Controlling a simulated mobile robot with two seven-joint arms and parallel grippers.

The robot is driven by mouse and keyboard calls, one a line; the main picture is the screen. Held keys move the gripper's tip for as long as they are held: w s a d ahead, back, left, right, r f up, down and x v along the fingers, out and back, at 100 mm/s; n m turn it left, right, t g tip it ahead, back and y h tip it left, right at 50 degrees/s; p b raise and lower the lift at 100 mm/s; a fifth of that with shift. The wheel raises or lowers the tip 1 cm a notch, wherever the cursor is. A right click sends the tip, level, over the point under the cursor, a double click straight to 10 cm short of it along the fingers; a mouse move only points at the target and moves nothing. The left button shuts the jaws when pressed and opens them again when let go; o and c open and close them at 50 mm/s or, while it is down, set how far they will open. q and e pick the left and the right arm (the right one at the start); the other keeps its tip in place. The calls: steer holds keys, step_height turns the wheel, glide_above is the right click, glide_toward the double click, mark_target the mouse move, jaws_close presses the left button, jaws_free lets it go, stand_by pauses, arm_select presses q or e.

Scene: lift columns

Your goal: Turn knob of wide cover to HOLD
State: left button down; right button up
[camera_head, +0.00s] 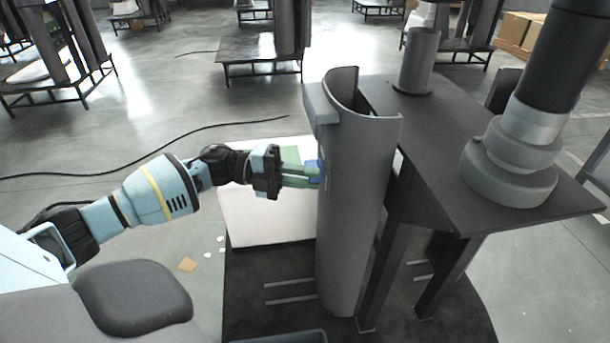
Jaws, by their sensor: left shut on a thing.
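The wide cover (352,220) is a tall curved dark grey panel standing upright at the middle, in front of a dark metal table. A small blue knob (320,168) shows at its left face. My left gripper (313,173) reaches in from the left with green fingers and is shut on the knob. The fingertips and the cover's edge hide most of the knob, so its pointing direction and any HOLD mark cannot be read. My right gripper is not in view.
The dark table (440,125) right of the cover carries a short cylinder (418,62) and a thick column on a round grey base (508,178). A white panel (262,215) lies behind my left gripper. A black cable (130,160) crosses the open floor at left.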

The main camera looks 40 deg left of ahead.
arm_select(q)
steer(key=shift+w+a+f, duration=0.1)
steer(key=shift+a, duration=0.1)
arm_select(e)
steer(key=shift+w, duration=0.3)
arm_select(q)
steer(key=c, duration=1.4)
jaws_free()
steer(key=shift+o, duration=0.2)
steer(key=shift+m, duration=0.3)
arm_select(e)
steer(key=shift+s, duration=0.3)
arm_select(q)
steer(key=v, duration=0.7)
steer(key=shift+a, duration=0.35)
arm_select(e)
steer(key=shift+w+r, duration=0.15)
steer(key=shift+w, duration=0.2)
